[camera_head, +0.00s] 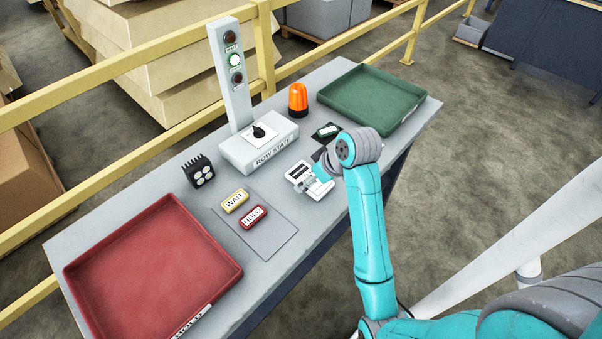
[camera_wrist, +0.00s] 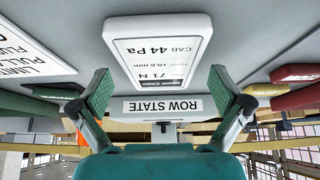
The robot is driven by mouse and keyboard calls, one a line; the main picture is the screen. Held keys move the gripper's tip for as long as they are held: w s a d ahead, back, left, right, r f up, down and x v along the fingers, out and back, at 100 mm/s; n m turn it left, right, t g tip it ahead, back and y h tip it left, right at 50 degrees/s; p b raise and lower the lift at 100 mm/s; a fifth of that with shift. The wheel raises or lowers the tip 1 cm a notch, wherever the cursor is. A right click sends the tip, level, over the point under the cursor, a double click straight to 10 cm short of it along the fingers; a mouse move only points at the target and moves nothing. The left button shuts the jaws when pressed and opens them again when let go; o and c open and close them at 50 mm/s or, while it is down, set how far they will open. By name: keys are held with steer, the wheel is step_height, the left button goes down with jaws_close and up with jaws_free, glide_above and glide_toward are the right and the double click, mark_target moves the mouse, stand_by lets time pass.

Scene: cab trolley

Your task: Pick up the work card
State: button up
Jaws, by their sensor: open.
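The work card (camera_head: 298,171) is a small white card with dark print on the grey table, in front of the row state box. In the wrist view the card (camera_wrist: 158,48) is large, with printed lines such as "CAB 44 Pa" and "71 N". My gripper (camera_head: 311,183) is at the card's near side in the head view, partly covered by my wrist. In the wrist view my gripper (camera_wrist: 160,91) has its two green-padded fingers wide apart, one on each side of the card's lower end. Both fingers look clear of it; the exact depth is hard to tell.
The row state box (camera_head: 258,149) with its lamp post stands behind the card. Yellow WAIT (camera_head: 235,201) and red HOLD (camera_head: 253,216) tags lie left.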

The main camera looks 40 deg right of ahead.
steer(key=shift+c, duration=0.2)
steer(key=c, duration=1.1)
steer(key=shift+c, duration=0.2)
